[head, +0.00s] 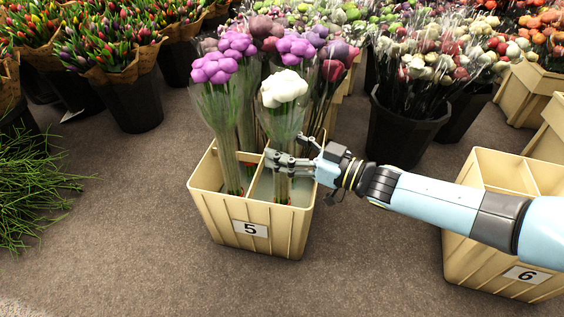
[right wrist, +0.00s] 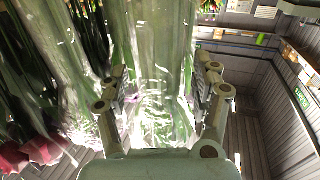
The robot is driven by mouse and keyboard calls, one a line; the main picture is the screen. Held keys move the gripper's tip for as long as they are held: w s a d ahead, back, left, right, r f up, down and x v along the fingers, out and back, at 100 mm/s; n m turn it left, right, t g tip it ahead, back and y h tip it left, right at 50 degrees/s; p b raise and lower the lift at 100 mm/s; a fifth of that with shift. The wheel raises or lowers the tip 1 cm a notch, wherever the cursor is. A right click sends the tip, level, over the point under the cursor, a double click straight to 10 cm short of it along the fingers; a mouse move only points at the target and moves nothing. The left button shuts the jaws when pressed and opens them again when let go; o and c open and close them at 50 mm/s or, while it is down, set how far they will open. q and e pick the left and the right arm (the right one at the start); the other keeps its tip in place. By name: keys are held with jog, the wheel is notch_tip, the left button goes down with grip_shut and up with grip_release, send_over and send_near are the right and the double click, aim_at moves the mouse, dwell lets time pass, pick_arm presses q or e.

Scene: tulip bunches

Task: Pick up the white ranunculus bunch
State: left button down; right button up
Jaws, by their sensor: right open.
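The white ranunculus bunch (head: 284,90) stands upright in clear wrap in the right front compartment of the cream crate marked 5 (head: 280,240). My right gripper (head: 275,163) reaches in from the right at the height of its wrapped stems. In the right wrist view the open fingers (right wrist: 160,100) stand on either side of the wrapped stems (right wrist: 150,50). I cannot tell whether either finger touches the wrap. A purple bunch (head: 215,68) stands in the compartment to the left. My left gripper is not in view.
More purple and dark red bunches stand behind the white one. A second crate marked 6 (head: 470,262) is at the right, below my right arm. Black buckets (head: 400,132) of flowers stand behind. Cut greenery (head: 30,190) lies at the left. The floor in front of crate 5 is clear.

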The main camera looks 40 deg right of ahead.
jog(key=shift+c, duration=0.5)
grip_shut()
jog(key=shift+r, duration=0.1)
